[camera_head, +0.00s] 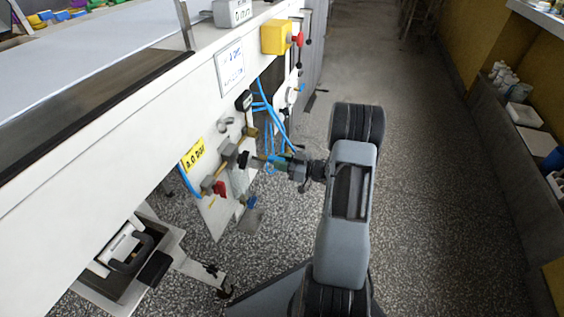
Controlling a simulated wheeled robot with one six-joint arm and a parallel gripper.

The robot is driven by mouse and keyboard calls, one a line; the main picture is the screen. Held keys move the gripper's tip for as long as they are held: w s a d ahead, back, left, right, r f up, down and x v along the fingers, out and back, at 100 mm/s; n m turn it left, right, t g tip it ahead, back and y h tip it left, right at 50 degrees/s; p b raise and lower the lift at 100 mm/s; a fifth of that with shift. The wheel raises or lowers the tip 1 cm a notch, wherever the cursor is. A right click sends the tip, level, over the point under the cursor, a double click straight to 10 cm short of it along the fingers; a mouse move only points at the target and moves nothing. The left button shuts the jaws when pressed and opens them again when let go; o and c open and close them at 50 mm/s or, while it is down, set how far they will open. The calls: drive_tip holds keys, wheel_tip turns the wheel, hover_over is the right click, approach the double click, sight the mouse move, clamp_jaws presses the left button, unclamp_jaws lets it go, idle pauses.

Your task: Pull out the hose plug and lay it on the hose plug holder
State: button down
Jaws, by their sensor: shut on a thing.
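My gripper (278,163) is at the fittings panel on the side of the white machine, pointing left. It is shut on a small brass-coloured piece that looks like the hose plug (258,162). The plug lines up with a dark fitting (243,159) on the panel. I cannot tell whether it is still seated there or just apart, as the parts are small and overlap. Blue hose (266,112) hangs in loops above and behind the gripper. I cannot surely pick out the hose plug holder; a grey curved piece (225,123) sits higher on the panel.
A brass valve with a red handle (219,188) and a yellow label (193,156) are left of the gripper. A yellow box with a red knob (276,37) juts out above. The speckled floor aisle (420,170) on the right is clear, up to a wall ledge (500,130).

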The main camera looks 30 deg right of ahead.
drive_tip(key=shift+f+b+x, duration=0.15)
drive_tip(key=shift+b+x, duration=0.05)
drive_tip(key=shift+x, duration=0.55)
drive_tip(key=shift+f+b+x, duration=0.2)
drive_tip(key=shift+x, duration=0.55)
drive_tip(key=shift+w+f+b, duration=0.1)
drive_tip(key=shift+f+b, duration=0.55)
drive_tip(key=shift+f, duration=0.25)
drive_tip(key=c, duration=0.8)
unclamp_jaws()
drive_tip(key=shift+f, duration=0.1)
drive_tip(key=shift+c, duration=0.2)
drive_tip(key=p+v, duration=0.4)
drive_tip(key=v, duration=0.9)
drive_tip(key=shift+s+d, duration=0.2)
drive_tip(key=shift+s, duration=0.2)
